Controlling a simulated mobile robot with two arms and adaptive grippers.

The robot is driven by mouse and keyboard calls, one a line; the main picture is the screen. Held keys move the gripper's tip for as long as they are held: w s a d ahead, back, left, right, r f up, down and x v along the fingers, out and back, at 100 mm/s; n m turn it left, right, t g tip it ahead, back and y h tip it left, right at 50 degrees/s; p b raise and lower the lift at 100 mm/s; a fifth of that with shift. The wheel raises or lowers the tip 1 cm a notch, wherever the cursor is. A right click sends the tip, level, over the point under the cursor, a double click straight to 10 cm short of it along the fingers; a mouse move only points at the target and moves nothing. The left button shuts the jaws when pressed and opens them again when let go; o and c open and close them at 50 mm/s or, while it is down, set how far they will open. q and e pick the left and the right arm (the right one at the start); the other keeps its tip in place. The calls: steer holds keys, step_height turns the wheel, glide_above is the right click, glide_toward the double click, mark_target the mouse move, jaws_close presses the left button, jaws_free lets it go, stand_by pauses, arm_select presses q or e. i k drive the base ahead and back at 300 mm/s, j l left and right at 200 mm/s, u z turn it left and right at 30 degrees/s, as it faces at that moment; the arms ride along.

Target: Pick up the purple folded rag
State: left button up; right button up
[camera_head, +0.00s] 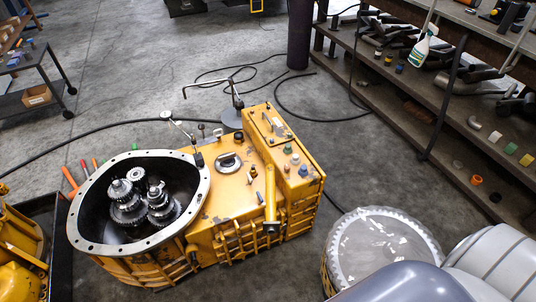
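I cannot make out a purple folded rag in the head view. A small dark bluish item (399,68) stands on the upper shelf at the right, but it is too small to identify. Neither gripper is in view. Only smooth grey and white parts that look like my own arm show at the bottom right corner.
A yellow transmission housing (235,205), with gears (140,205) in its open bell, stands at centre left. A toothed round drum (382,248) stands right of it. A cluttered shelf rack (455,125) fills the right. Dark cables (110,125) cross the otherwise open floor.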

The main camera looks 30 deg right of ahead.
mark_target(19, 55)
steer(key=z, duration=0.85)
steer(key=u, duration=1.5)
